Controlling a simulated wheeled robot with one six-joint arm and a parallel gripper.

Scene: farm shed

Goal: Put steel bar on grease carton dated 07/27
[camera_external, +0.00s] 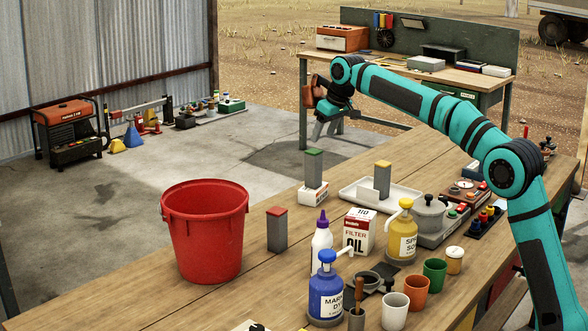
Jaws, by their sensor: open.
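The dates on the cartons are too small to read, and I cannot tell which bar is the steel one. My gripper (328,130) is open and empty, pointing down, and appears above the green-topped bar on the left.
A big red bucket (205,235) stands at the bench's left. The white tray (405,197), a filter oil box (358,232), a yellow pump bottle (402,238), a blue pump bottle (326,292) and several cups crowd the middle and right. Bare wood lies around the red-topped bar.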

